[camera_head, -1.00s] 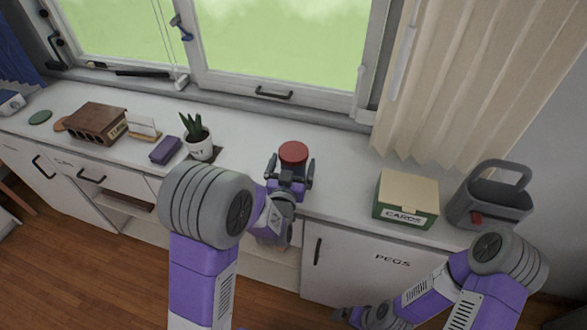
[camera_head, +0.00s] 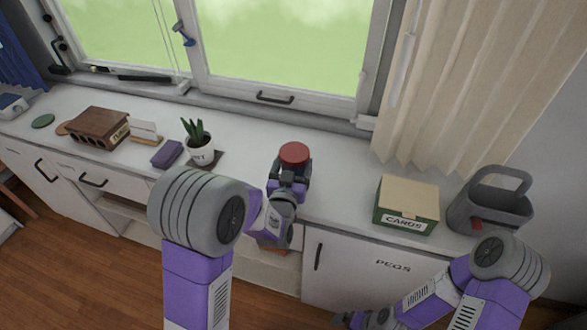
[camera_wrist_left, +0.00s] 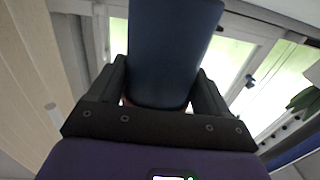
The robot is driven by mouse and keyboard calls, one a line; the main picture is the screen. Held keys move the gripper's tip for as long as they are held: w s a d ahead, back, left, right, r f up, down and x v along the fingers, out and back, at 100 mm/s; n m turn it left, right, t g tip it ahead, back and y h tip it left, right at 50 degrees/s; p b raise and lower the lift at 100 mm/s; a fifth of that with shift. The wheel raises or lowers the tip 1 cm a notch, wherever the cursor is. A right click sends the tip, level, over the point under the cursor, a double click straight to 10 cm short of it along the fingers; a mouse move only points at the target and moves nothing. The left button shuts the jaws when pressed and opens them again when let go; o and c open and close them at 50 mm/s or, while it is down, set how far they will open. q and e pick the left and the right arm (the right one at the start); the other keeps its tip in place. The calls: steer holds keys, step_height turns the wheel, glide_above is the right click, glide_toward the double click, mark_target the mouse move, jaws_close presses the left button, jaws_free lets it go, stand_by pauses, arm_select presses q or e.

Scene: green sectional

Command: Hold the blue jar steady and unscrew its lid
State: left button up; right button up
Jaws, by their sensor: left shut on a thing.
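The blue jar's red lid (camera_head: 294,153) shows on top of the jar in the head view, above the white counter. The jar's body is mostly hidden there by my left gripper (camera_head: 291,168). In the left wrist view the dark blue jar (camera_wrist_left: 172,45) fills the space between the two black fingers of my left gripper (camera_wrist_left: 164,88), which is shut on it. My right gripper (camera_head: 343,319) is low at the bottom edge, in front of the cabinet and away from the jar. Its fingers are too small and dark to read.
A cards box (camera_head: 407,205) and a grey caddy (camera_head: 490,205) stand to the right on the counter (camera_head: 345,180). A potted plant (camera_head: 200,150), a purple block (camera_head: 167,154) and a brown organizer (camera_head: 98,127) stand to the left. The window is behind.

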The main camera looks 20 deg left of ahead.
arm_select(q)
step_height(320, 180, up, 8)
steer(key=shift+r+p, duration=0.2)
steer(key=shift+p, duration=1)
